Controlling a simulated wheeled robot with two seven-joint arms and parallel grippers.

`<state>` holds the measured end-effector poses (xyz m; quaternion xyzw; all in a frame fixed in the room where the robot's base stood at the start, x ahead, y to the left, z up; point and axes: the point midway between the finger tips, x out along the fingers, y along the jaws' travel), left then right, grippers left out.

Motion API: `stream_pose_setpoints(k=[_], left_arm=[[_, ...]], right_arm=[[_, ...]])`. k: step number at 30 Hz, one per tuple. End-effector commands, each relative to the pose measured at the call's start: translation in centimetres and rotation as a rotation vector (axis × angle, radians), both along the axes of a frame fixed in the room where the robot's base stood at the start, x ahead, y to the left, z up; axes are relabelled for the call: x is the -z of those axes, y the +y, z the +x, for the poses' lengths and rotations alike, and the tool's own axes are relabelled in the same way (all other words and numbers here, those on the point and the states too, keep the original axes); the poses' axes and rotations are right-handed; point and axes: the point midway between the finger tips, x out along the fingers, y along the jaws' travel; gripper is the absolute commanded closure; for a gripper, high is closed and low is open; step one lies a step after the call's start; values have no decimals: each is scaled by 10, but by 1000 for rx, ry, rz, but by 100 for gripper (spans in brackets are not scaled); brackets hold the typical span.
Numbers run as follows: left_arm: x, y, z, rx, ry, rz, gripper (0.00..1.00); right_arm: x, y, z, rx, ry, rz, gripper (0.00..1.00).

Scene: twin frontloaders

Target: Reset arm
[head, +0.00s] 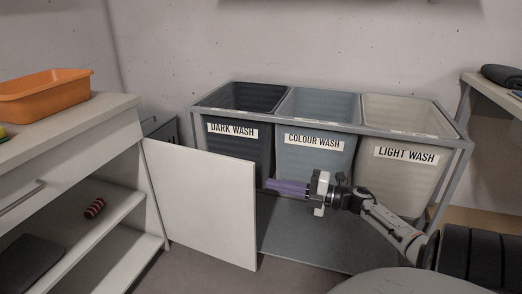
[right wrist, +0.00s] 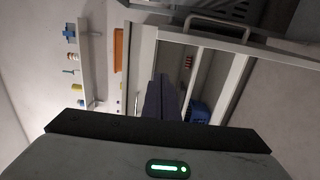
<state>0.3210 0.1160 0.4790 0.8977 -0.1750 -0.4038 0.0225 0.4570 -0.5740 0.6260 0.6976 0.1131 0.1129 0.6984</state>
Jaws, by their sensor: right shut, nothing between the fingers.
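My right arm comes in from the lower right in the head view. Its gripper (head: 270,185), with purple fingers, points left in front of the colour wash bin (head: 312,165). The fingers are together and hold nothing. In the right wrist view the shut fingers (right wrist: 162,88) point up the picture, with the cabinet beyond them. My left gripper is not in view.
An open white door (head: 200,205) stands left of the fingers, hinged on a cabinet with shelves (head: 95,235). An orange tub (head: 45,98) sits on top. The dark wash bin (head: 240,150) and light wash bin (head: 400,175) share the metal frame (head: 462,150). A side table (head: 495,95) is at right.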

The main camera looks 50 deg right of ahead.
Motion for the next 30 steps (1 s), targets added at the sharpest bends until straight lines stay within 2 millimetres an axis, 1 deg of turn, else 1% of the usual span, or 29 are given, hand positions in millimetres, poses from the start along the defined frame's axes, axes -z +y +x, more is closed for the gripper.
stream_pose_setpoints(k=[3,6,14,17,20,23,25,27,29,30], left_arm=[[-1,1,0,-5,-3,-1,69],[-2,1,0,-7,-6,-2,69],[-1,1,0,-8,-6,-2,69],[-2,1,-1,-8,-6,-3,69],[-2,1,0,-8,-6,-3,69],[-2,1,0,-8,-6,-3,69],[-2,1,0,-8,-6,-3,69],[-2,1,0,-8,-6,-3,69],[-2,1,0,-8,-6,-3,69],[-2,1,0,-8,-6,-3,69]], right_arm=[[0,-8,-11,1,1,0,100],[0,-11,-16,0,0,0,100],[0,-12,-17,1,-1,1,100],[4,-9,-13,23,4,16,100],[13,1,-1,92,19,65,100],[28,16,13,209,50,157,100],[42,30,19,304,86,240,100],[55,45,21,398,131,329,100],[69,60,19,479,180,410,100],[78,72,16,531,217,463,100]])
